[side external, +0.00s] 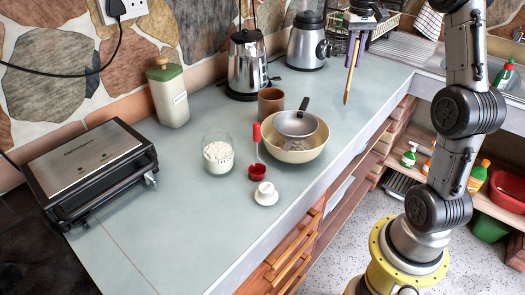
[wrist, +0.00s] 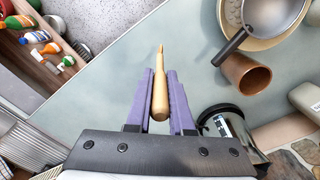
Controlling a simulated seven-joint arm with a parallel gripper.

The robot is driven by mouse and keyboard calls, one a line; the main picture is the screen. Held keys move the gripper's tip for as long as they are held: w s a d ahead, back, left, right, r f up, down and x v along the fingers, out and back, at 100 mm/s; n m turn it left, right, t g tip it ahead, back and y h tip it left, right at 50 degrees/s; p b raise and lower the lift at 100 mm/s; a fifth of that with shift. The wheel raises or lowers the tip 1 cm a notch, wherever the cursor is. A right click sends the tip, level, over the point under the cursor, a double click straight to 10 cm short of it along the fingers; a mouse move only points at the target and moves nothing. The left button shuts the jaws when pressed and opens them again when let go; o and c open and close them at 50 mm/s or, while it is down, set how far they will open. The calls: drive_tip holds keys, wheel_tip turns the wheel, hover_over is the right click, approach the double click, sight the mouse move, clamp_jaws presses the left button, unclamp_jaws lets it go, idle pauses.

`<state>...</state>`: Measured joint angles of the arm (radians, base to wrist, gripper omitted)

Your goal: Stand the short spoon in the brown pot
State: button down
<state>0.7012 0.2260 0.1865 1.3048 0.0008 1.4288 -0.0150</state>
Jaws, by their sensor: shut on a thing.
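My gripper (side external: 357,48) is shut on a light wooden spoon (side external: 348,85), held high above the counter at the back right. In the side view the spoon hangs steeply, slightly tilted, with its lower end in free air. In the wrist view the spoon (wrist: 160,88) lies between the two purple fingers (wrist: 160,95), with its narrow end pointing away. The brown pot (side external: 271,103) stands upright on the counter, left of my gripper in the side view.
A cream bowl (side external: 311,152) holding a grey pan (side external: 296,123) stands close to the pot. A metal kettle (side external: 247,65) and a blender (side external: 307,42) stand behind.

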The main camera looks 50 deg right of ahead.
drive_tip(key=shift+a+r+n, duration=0.1)
drive_tip(key=shift+r+n, duration=0.2)
drive_tip(key=w+a+r+n, duration=0.3)
drive_tip(key=w+a+n, duration=0.15)
drive_tip(key=w, duration=0.25)
drive_tip(key=w+a+r+n, duration=0.2)
drive_tip(key=w+a+n, duration=0.1)
drive_tip(key=w+a, duration=0.3)
drive_tip(key=w+a+f, duration=0.2)
drive_tip(key=f, duration=0.3)
drive_tip(key=w+a+f+n, duration=0.1)
drive_tip(key=w+f, duration=0.1)
drive_tip(key=f, duration=0.4)
drive_tip(key=shift+a+f, duration=0.25)
drive_tip(key=shift+a, duration=0.1)
drive_tip(key=shift+f+n, duration=0.15)
drive_tip(key=shift+n, duration=0.1)
drive_tip(key=c, duration=0.8)
unclamp_jaws()
